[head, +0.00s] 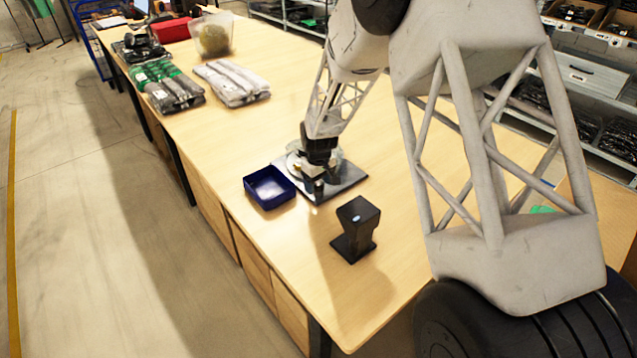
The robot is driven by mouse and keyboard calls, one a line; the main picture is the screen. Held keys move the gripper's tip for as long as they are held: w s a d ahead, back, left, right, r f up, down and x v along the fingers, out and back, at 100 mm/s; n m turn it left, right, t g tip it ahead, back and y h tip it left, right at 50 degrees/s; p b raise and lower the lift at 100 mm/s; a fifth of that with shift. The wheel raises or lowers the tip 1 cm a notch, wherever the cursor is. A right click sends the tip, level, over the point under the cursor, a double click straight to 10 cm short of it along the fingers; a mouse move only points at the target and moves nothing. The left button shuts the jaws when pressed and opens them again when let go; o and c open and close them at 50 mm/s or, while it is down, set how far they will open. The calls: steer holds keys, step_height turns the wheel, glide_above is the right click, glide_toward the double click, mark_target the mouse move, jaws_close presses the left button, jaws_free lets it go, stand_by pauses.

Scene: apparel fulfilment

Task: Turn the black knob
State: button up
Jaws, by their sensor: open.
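My gripper (313,188) points down at the near left edge of a flat grey plate (345,185) on the table. A round, pale, partly clear part sits on this plate, mostly hidden behind my gripper. The jaws are open, but the fingertips are small and dark in this view. I cannot tell whether they touch anything. No black knob can be made out clearly; it may be hidden by my gripper. A black stand-like device (357,222) with a small light-blue spot stands upright, nearer and to the right of my gripper.
A dark blue open tray (269,187) sits just left of my gripper. Bagged garments (232,82), a clear bin (211,36) and a red box (170,30) lie farther back on the wooden table (285,110). My arm hides much of the right side.

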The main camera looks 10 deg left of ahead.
mark_target(320, 184)
steer(key=shift+r, duration=0.1)
steer(key=shift+r, duration=3.8)
steer(key=shift+s+d+r, duration=0.2)
steer(key=shift+d+r, duration=0.1)
steer(key=shift+r, duration=0.1)
steer(key=s+d+r+m+t, duration=0.1)
steer(key=s+d+r+m, duration=0.3)
steer(key=s+d+r, duration=1.35)
steer(key=s+d+r+m, duration=0.1)
steer(key=s+d, duration=0.2)
steer(key=s, duration=0.5)
steer(key=s+d+r+m+t, duration=0.1)
steer(key=s+d+r+m, duration=0.1)
steer(key=s, duration=0.7)
steer(key=s+d+r+m, duration=0.1)
steer(key=s+d, duration=0.3)
steer(key=s, duration=0.5)
steer(key=shift+s+r+m+t, duration=0.15)
steer(key=shift+r+m+t, duration=0.15)
steer(key=shift+m, duration=0.3)
